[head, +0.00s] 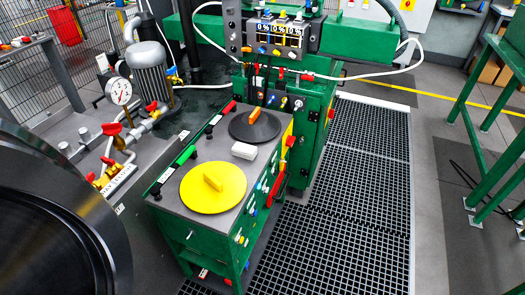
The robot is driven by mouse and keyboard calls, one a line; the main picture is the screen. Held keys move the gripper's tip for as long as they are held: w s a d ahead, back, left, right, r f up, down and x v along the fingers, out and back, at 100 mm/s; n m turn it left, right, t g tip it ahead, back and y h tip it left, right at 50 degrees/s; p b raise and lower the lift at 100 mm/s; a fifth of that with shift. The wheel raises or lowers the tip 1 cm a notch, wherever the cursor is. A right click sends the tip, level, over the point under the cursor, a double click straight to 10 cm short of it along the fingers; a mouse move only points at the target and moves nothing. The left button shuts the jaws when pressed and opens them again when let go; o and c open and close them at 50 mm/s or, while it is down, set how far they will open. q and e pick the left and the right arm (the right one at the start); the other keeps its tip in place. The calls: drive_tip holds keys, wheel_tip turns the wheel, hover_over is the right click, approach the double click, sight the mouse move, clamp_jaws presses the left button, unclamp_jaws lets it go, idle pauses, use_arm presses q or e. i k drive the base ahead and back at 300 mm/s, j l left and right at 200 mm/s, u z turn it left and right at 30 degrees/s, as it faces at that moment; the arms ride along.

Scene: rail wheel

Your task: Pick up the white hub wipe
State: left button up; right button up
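The white hub wipe (244,150) looks like a small white block. It lies on the grey top of the green cabinet (168,200), between a yellow disc (213,188) and a dark disc (254,126). Its whole top and front side show, and nothing covers it. Neither of my grippers is in the head view.
The yellow disc has a raised yellow handle, the dark disc an orange one. A large dark wheel (50,225) fills the lower left. A pump with a gauge (119,92) stands behind it. Black floor grating (345,200) is clear on the right, before a green table frame (480,110).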

sight(248, 152)
drive_tip(key=u, duration=2.4)
drive_tip(key=z, duration=2.4)
drive_tip(key=i+l+u, duration=0.1)
drive_tip(key=l, duration=0.25)
drive_tip(key=i+l+u, duration=0.1)
drive_tip(key=i+l, duration=0.2)
drive_tip(key=i+l+u, duration=0.1)
drive_tip(key=l, duration=0.35)
drive_tip(key=i+l, duration=0.25)
drive_tip(key=l, duration=0.15)
drive_tip(key=u, duration=0.05)
